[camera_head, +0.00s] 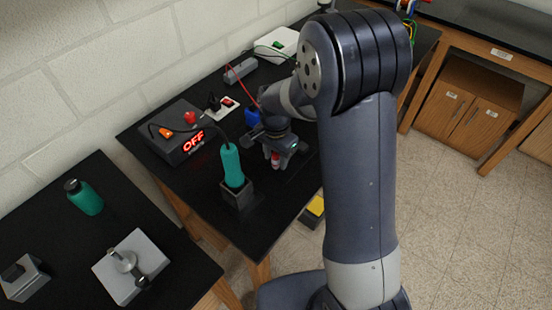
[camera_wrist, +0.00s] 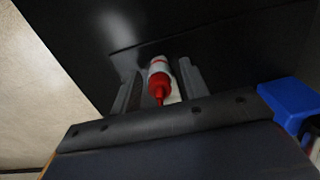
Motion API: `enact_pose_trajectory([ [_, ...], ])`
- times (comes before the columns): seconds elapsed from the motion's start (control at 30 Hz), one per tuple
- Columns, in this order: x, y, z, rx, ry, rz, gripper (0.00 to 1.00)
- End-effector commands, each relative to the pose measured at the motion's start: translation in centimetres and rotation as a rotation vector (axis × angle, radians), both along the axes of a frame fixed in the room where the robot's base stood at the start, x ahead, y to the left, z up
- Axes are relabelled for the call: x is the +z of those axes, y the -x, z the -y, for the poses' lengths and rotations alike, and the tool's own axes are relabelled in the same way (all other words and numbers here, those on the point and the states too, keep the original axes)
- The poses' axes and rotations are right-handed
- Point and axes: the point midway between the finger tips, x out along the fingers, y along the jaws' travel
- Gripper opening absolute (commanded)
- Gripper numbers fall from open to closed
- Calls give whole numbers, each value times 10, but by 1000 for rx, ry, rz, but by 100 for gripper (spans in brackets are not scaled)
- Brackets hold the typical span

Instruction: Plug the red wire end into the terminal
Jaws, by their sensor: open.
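My gripper (camera_wrist: 160,84) is open in the wrist view, its two grey fingers on either side of a small red and white piece (camera_wrist: 159,72). I cannot tell whether the fingers touch it, or whether it is the red wire end. In the head view my gripper (camera_head: 277,150) is low over the black bench, with the red and white piece (camera_head: 275,159) under it. A thin red wire (camera_head: 242,82) runs from near a long grey block (camera_head: 240,70) toward my arm, which hides its near end. The block may be the terminal; I cannot tell.
A soldering station (camera_head: 183,133) showing OFF and a teal-handled tool in a dark stand (camera_head: 237,195) are left of my gripper. A blue piece (camera_head: 252,117) is close behind it. A white plate with a red switch (camera_head: 222,108) lies farther back. The bench's front edge is near.

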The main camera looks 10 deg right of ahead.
Motion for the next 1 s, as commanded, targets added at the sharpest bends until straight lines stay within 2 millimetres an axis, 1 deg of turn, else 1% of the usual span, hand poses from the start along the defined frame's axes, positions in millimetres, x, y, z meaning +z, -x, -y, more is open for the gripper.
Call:
enact_pose_trajectory([
  [0.77, 0, 0, 0, 0, 0, 0, 43],
  [0.87, 0, 0, 0, 0, 0, 0, 36],
  [1.0, 0, 0, 0, 0, 0, 0, 25],
])
